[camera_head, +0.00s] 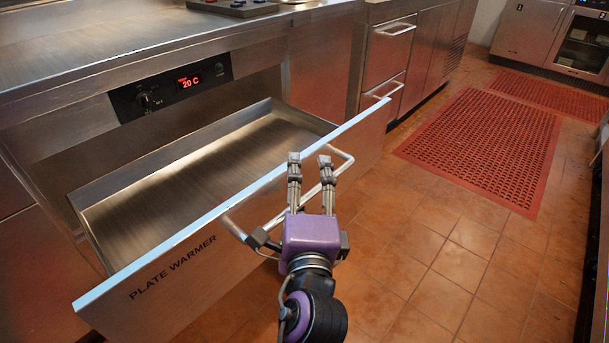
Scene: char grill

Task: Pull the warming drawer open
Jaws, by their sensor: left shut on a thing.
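The warming drawer (160,283), a steel drawer marked "PLATE WARMER", stands pulled out from the counter. Its bare metal inside (210,185) shows and looks empty. A long bar handle (277,219) runs along its front. My left gripper (310,160), purple with grey fingers, is at the right part of this handle. Its fingers lie on both sides of the bar and are shut on it. The exact contact is partly hidden by the fingers. My right gripper is not in view.
A control panel (171,92) with a knob and a red "20 C" display sits above the drawer. More steel drawers (388,52) line the counter behind. A red perforated mat (488,140) lies on the tiled floor (420,250) to the right, which is clear.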

